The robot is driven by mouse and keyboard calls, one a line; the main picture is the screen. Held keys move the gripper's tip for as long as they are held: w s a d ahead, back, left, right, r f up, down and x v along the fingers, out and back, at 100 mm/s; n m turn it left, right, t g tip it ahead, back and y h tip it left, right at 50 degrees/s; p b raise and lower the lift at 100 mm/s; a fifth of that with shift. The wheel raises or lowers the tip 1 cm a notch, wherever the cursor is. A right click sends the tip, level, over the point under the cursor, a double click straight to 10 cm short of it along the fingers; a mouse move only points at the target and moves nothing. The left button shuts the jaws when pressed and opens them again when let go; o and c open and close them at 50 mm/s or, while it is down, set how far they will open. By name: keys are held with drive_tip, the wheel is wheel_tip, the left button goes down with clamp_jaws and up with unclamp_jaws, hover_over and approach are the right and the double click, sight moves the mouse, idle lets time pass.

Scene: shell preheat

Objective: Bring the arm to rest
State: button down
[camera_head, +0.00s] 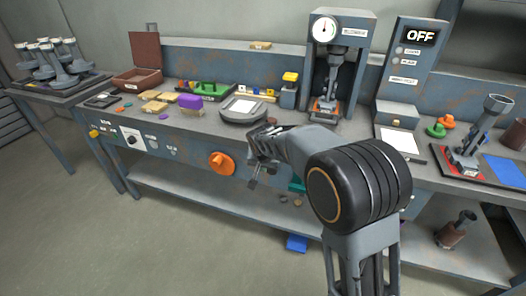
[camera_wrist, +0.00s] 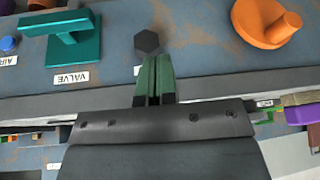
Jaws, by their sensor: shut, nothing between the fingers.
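My arm reaches from the lower right of the head view toward the front of the workbench (camera_head: 340,128). My gripper (camera_head: 262,172) hangs in front of the bench's front edge, left of my black round joint. In the wrist view my gripper (camera_wrist: 154,75) shows two green fingers side by side, shut with nothing between them. The fingertips point toward the bench's front panel (camera_wrist: 190,45), near a dark hexagonal knob (camera_wrist: 147,41). I cannot tell whether they touch it.
An orange knob (camera_head: 221,163) sticks out of the front panel; a teal valve handle (camera_wrist: 75,38) is left of the fingers in the wrist view. A gauge press (camera_head: 338,60) and an OFF-display cabinet (camera_head: 408,70) stand on the bench. The floor (camera_head: 150,235) in front is clear.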

drive_tip(key=s+d+r+n+g+p, duration=0.2)
drive_tip(key=s+d+n+p, duration=0.15)
drive_tip(key=s, duration=0.55)
drive_tip(key=s+d+r+p, duration=0.5)
drive_tip(key=s+r+p, duration=0.2)
drive_tip(key=r, duration=0.4)
drive_tip(key=s+d+r+m+p, duration=0.1)
drive_tip(key=s+d+r+p, duration=0.4)
drive_tip(key=s+r+p, duration=0.2)
wheel_tip(320, 180, up, 4)
drive_tip(key=s, duration=0.2)
drive_tip(key=shift+s+d+f+t+p, duration=0.15)
drive_tip(key=shift+s+d+t+p, duration=0.1)
drive_tip(key=shift+s+t+p, duration=0.15)
drive_tip(key=shift+m, duration=0.25)
